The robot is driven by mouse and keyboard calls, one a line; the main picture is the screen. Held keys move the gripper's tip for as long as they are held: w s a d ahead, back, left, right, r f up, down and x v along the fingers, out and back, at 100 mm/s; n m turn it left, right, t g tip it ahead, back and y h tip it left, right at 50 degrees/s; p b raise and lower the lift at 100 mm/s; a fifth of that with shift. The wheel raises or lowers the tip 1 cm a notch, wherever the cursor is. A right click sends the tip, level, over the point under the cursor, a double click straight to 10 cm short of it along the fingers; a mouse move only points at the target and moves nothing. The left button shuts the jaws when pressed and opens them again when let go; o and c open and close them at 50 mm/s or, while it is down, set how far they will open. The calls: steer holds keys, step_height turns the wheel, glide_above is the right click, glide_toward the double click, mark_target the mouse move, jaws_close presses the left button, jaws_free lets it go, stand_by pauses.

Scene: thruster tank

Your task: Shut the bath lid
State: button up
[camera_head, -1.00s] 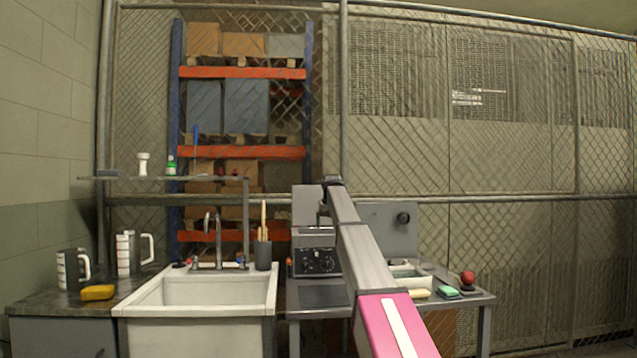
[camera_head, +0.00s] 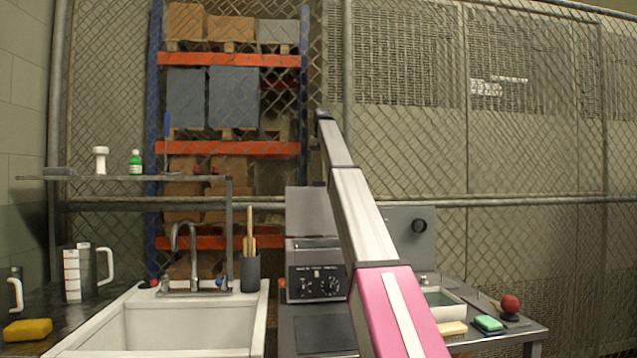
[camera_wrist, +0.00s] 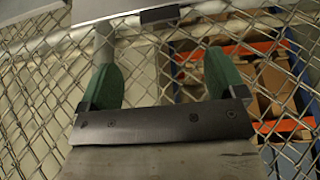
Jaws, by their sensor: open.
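A white open basin (camera_head: 440,303), which looks like the bath, sits on the bench at the right, partly hidden by my arm. A grey panel with a round black knob (camera_head: 409,238), seemingly its lid, stands upright behind it. Another grey panel (camera_head: 312,212) stands raised behind a box with dials (camera_head: 315,284). My arm reaches up and forward across the head view, its dark end above both panels. In the wrist view my gripper (camera_wrist: 160,65) is open and empty, its green fingers apart. A grey surface with a dark strip crosses the top of that view; I cannot tell which thing it is.
A white sink (camera_head: 185,325) with a tap is at the left, below a thin shelf (camera_head: 120,177). A dark cup with sticks (camera_head: 250,270) stands beside the box. Soaps (camera_head: 488,323) and a red ball (camera_head: 509,304) lie right of the basin. A mesh fence (camera_head: 540,150) closes the back.

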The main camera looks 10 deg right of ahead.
mark_target(319, 185)
steer(key=x, duration=1)
steer(key=shift+w+f, duration=0.15)
steer(key=shift+f, duration=0.1)
steer(key=c, duration=1.3)
